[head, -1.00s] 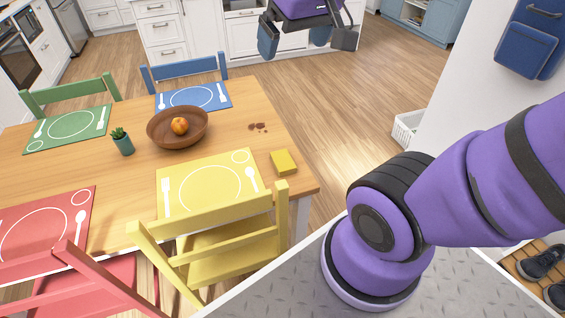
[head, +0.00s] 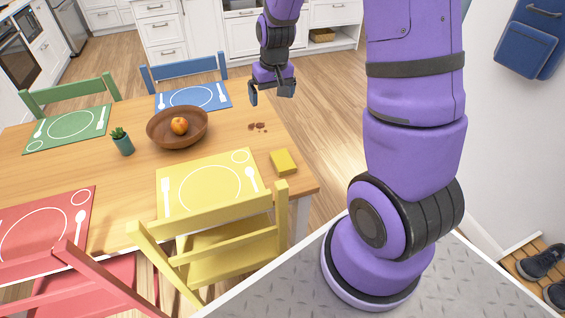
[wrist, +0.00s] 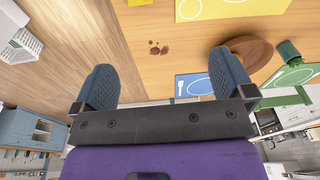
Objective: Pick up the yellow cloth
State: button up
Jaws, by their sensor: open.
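The yellow cloth (head: 284,162) is a small folded block lying on the wooden table (head: 215,134) near its right edge, beside the yellow placemat (head: 208,184). In the wrist view a sliver of yellow at the top edge may be the cloth, but it is cut off. My gripper (head: 271,92) is open and empty above the far right part of the table, beyond the cloth and apart from it. Its two dark fingers also show in the wrist view (wrist: 163,88), spread wide with nothing between them.
Brown stains (head: 258,127) mark the table between my gripper and the cloth. A wooden bowl (head: 160,134) with an orange fruit (head: 180,126) and a potted plant (head: 122,142) stand to the left. A yellow chair (head: 222,240) stands at the near edge.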

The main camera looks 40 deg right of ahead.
jog(key=m+g, duration=0.1)
jog(key=g, duration=0.1)
send_over(283, 159)
notch_tip(283, 159, down, 19)
jog(key=f, duration=0.4)
jog(key=shift+s+a+f, duration=0.15)
jog(key=shift+s+f, duration=0.15)
jog(key=shift+w+f, duration=0.15)
jog(key=shift+f, duration=1.35)
jog(key=shift+w+f, duration=0.15)
jog(key=shift+f, duration=1.35)
jog(key=c, duration=1)
jog(key=shift+r, duration=0.15)
notch_tip(283, 159, up, 10)
